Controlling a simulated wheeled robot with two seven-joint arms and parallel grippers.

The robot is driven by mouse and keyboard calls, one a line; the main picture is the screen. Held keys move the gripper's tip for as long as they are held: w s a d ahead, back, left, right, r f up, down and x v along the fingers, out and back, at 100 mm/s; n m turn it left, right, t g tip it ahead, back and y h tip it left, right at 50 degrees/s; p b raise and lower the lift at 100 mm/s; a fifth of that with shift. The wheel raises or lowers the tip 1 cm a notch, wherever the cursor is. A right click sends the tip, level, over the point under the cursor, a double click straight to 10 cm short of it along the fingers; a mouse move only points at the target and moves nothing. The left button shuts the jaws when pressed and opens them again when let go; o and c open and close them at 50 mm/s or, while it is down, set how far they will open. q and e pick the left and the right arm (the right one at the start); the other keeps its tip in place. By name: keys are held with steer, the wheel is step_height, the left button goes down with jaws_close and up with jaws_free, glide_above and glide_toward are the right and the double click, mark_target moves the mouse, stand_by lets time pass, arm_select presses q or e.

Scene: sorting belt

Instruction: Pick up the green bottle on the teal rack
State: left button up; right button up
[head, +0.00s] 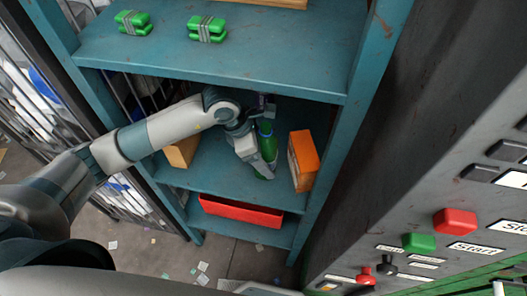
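The green bottle (267,143) stands on the middle shelf of the teal rack (222,186), tilted slightly in the picture. My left arm reaches in from the left, and my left gripper (256,163) is at the bottle, against its left side and lower part. The wrist and gripper hide part of the bottle. I cannot tell whether the fingers are closed on it. My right gripper is not in view.
An orange box (303,160) stands right of the bottle, and a tan box (182,152) stands left, partly behind my arm. Two green strapped bundles (132,22) (207,29) lie on the shelf above. A red bin (241,212) is on the shelf below. A control panel with buttons (455,222) is at right.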

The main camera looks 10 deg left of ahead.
arm_select(q)
steer(key=shift+d, duration=0.15)
steer(key=shift+s, duration=0.2)
steer(key=shift+c, duration=0.4)
steer(key=c, duration=1)
steer(key=shift+c, duration=0.2)
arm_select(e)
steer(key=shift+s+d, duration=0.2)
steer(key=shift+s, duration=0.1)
arm_select(q)
steer(key=shift+w+r, duration=0.1)
steer(key=shift+r, duration=0.05)
